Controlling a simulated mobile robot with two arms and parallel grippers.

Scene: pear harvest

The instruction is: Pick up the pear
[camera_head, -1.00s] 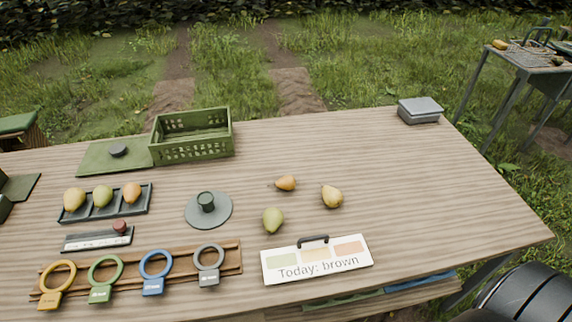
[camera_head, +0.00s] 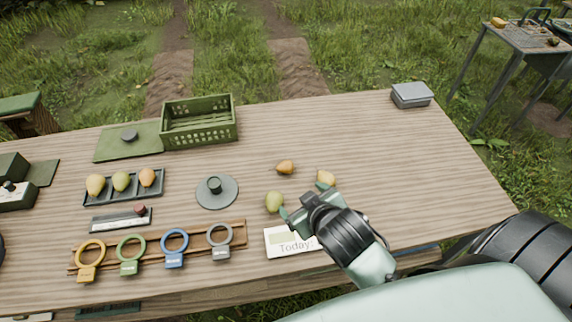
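Three loose pears lie on the wooden table: a green pear (camera_head: 274,202), a small orange-brown pear (camera_head: 285,167) and a yellow pear (camera_head: 326,177). My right gripper (camera_head: 303,200) reaches in from the lower right. Its green fingers are spread wide and nothing shows between them. One fingertip is close to the right side of the green pear and the other is just below the yellow pear; I cannot tell whether they touch. The orange-brown pear lies beyond the gripper, clear of it. My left gripper is not in view.
A white sign (camera_head: 282,240) is partly hidden by my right arm. Left are a round grey stand (camera_head: 217,203), a tray (camera_head: 125,201) with three pears, a board with several coloured rings and an empty green crate (camera_head: 200,139). A grey box (camera_head: 411,96) stands back right.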

